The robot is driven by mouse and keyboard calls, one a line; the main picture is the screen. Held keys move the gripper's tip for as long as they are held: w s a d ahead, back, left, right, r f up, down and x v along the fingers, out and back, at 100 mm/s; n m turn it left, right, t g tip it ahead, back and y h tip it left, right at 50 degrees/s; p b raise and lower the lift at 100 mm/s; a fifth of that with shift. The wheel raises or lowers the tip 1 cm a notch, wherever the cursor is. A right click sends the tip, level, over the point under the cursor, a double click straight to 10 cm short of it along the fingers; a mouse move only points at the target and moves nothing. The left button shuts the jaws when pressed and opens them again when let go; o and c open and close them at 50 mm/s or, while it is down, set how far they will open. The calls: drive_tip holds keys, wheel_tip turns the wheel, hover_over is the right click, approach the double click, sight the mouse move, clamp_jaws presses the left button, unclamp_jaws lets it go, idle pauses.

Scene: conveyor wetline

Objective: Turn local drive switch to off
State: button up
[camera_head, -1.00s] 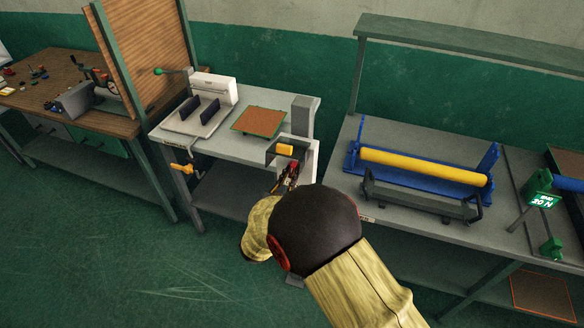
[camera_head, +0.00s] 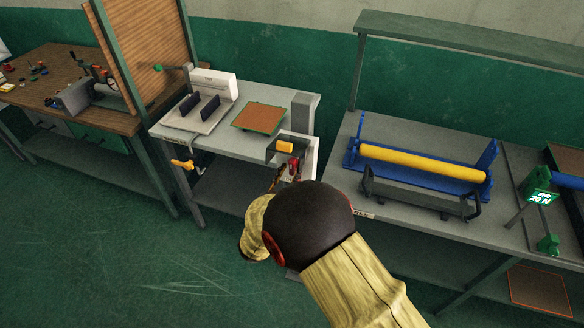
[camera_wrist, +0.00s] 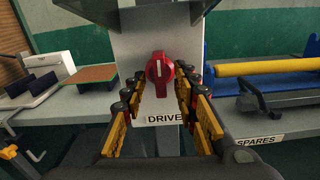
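The local drive switch is a red rotary knob (camera_wrist: 160,73) with a white pointer line, on a grey-white panel above a "DRIVE" label (camera_wrist: 164,119). Its pointer stands close to upright in the wrist view. The red knob (camera_head: 293,168) also shows small in the head view, on the front of a box at the grey table's right end. My gripper (camera_wrist: 156,88) is open, its yellow and black fingers spread to the left and right of the knob. I cannot tell whether the fingers touch it. In the head view my arm hides most of the gripper.
An orange-yellow part (camera_head: 285,147) sits on the box above the knob. An orange pad (camera_head: 258,118) and a white fixture (camera_head: 202,105) are on the same table. A yellow roller in a blue frame (camera_head: 422,164) stands on the bench at right. Open green floor lies at left.

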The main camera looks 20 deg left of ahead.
drive_tip(key=s, duration=0.6)
drive_tip(key=shift+a, duration=0.25)
idle(0.3)
